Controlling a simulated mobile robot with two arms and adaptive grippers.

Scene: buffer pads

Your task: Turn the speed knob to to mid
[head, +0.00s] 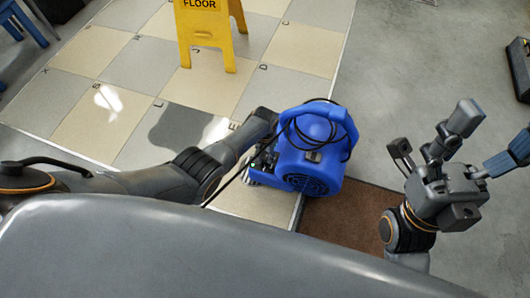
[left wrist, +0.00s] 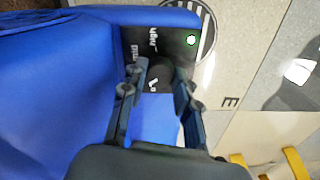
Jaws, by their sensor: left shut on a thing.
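The blue floor blower (head: 322,150) stands in front of me, with a handle on top. In the left wrist view its black control panel (left wrist: 172,42) shows the labels "high" and "mid", part of another label and a lit green light. The dark speed knob (left wrist: 160,74) sits low on this panel, between the fingers of my left gripper (left wrist: 158,88), which is shut on it. The fingers partly hide the knob, and I cannot tell which label it points at. My right gripper (head: 438,158) is open and empty, to the right of the blower.
A yellow floor sign (head: 210,32) stands behind on the tiles. A dark wet-looking patch (head: 180,130) lies left of the blower. A brown mat (head: 345,215) lies at the blower's near right side. A black cable hangs around the blower. Grey floor (head: 420,60) is clear at the back right.

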